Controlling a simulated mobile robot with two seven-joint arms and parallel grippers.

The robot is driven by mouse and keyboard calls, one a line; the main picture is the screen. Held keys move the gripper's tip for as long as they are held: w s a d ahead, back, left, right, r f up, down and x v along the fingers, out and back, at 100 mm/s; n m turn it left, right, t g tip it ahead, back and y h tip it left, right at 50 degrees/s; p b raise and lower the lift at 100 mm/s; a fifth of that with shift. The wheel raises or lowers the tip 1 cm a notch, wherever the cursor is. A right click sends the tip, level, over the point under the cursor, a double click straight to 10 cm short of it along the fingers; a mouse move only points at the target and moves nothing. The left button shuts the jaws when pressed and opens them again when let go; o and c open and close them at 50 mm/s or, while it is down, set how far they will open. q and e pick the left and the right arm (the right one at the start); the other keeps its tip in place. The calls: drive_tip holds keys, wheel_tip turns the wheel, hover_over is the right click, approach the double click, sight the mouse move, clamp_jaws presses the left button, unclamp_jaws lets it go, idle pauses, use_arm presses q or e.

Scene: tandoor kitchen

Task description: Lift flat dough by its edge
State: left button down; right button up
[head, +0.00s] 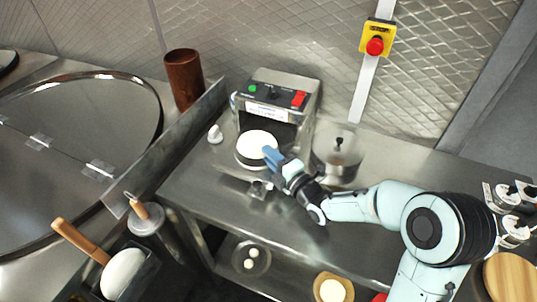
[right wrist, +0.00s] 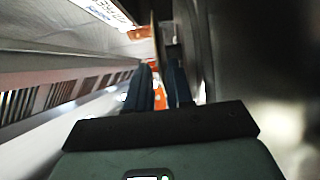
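The flat dough (head: 256,145) is a white round sheet on the round plate of the steel press, in the head view. My right gripper (head: 270,156) is at the dough's right front edge, its blue fingers hiding a bit of that edge. In the right wrist view my right gripper (right wrist: 160,75) has two dark blue fingers with a narrow gap between them. A thin upright strip shows at the gap; I cannot tell whether it is dough or plate, or whether the fingers touch it. My left gripper is not in view.
The press (head: 275,100) has a green and a red button. A steel pot (head: 338,155) stands to its right and a brown cylinder (head: 184,78) behind left. A small white piece (head: 215,134) lies left of the press. The counter's left front (head: 200,185) is clear.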

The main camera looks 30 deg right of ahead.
clamp_jaws()
drive_tip(key=shift+r+p, duration=0.45)
drive_tip(key=shift+r, duration=0.95)
drive_tip(key=shift+f, duration=0.1)
drive_tip(key=s+d+r, duration=0.1)
drive_tip(key=s+r, duration=0.1)
drive_tip(key=s, duration=0.5)
drive_tip(key=s+d+r, duration=0.1)
drive_tip(key=s+r, duration=0.2)
drive_tip(key=s, duration=0.4)
drive_tip(key=shift+d, duration=0.4)
drive_tip(key=shift+w, duration=0.1)
